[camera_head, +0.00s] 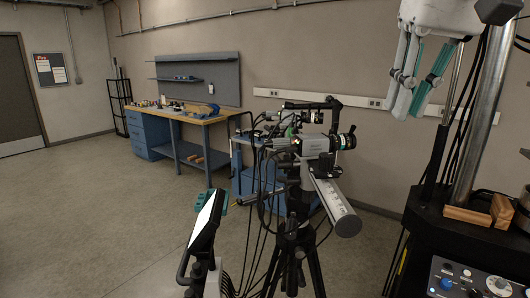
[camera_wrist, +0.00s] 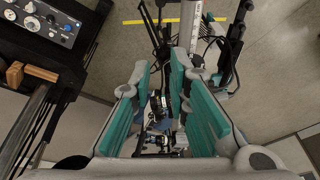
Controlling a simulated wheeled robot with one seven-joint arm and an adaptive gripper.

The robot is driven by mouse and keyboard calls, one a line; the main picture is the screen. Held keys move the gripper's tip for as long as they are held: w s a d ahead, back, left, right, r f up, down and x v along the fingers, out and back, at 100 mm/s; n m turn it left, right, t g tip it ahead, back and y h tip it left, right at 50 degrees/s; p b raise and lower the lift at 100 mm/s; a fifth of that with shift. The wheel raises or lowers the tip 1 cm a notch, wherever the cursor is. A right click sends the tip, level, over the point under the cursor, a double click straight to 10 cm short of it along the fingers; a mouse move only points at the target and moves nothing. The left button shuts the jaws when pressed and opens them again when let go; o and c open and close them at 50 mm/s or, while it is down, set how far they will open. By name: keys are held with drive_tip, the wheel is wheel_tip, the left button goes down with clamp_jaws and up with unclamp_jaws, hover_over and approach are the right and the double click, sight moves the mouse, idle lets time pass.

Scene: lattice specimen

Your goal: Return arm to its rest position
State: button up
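My gripper (camera_head: 411,98) hangs at the upper right of the head view, with its grey fingers and teal pads pointing downward. In the wrist view my gripper (camera_wrist: 160,72) shows its two teal-padded fingers apart, with an empty gap between them. Through that gap I see camera gear and cables below. The gripper touches nothing that I can see. Only the end part of my arm shows at the top right of the head view.
A black test machine (camera_head: 462,246) with a metal column (camera_head: 478,110) stands close on the right. Cameras on a tripod (camera_head: 298,235) stand in the middle. A workbench (camera_head: 190,116) is against the back wall. Open floor (camera_head: 110,215) lies to the left.

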drive_tip(key=s+f+t, duration=0.1)
drive_tip(key=s+f, duration=0.4)
drive_tip(key=f, duration=0.5)
drive_tip(key=s+f+t, duration=0.1)
drive_tip(key=s+f, duration=0.5)
drive_tip(key=f, duration=0.4)
drive_tip(key=shift+a+h, duration=0.15)
drive_tip(key=shift+h, duration=0.15)
drive_tip(key=shift+f, duration=0.1)
